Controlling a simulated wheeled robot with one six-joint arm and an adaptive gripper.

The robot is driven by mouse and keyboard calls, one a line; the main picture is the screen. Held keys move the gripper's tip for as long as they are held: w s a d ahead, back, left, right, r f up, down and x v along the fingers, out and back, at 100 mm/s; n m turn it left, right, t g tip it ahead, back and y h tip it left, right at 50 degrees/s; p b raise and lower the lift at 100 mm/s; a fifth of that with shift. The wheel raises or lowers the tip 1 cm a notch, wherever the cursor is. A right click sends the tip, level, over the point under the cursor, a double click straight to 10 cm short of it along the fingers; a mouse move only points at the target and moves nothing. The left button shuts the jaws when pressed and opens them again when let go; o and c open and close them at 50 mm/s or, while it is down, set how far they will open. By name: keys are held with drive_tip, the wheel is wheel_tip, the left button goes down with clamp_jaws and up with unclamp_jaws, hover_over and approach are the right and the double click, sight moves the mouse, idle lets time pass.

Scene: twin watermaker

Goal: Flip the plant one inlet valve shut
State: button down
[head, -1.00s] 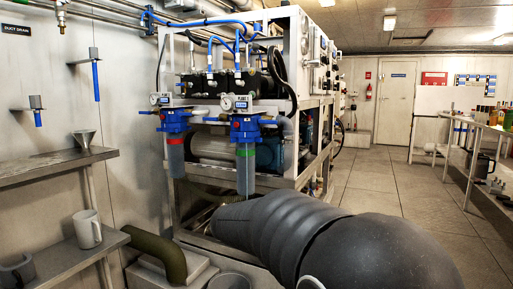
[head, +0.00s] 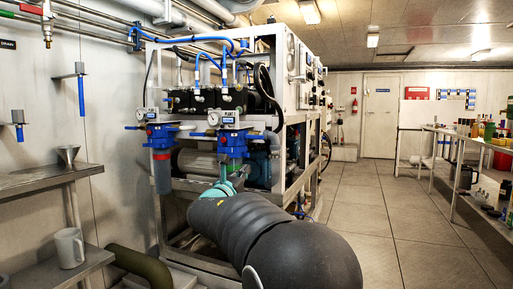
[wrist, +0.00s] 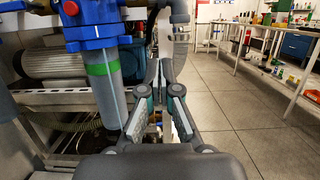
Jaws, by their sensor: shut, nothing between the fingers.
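Two blue-headed filter housings hang on the front of the watermaker frame in the head view. The right one (head: 233,145) has a green band and a sign above it that seems to read PLANT 1 (head: 228,118). The left one (head: 161,135) has a red band. Small fittings stick out beside both heads; I cannot tell which is the inlet valve or how its handle is set. My gripper (wrist: 166,64) is shut and empty, just right of the green-banded housing (wrist: 103,70) in the wrist view. In the head view my arm hides part of it, below that housing.
A grey vertical pipe (wrist: 180,28) stands above and right of the fingertips. A bench (head: 470,150) with bottles is at right. The floor (head: 360,215) between is clear.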

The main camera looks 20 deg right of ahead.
sight(255, 137)
drive_tip(key=w+d+r+p, duration=0.2)
drive_tip(key=w+d+r, duration=0.4)
drive_tip(key=w+d, duration=0.1)
drive_tip(key=shift+r+p, duration=0.2)
drive_tip(key=shift+p, duration=0.1)
idle(0.4)
drive_tip(key=shift+s+r, duration=0.1)
drive_tip(key=shift+r, duration=0.05)
idle(0.4)
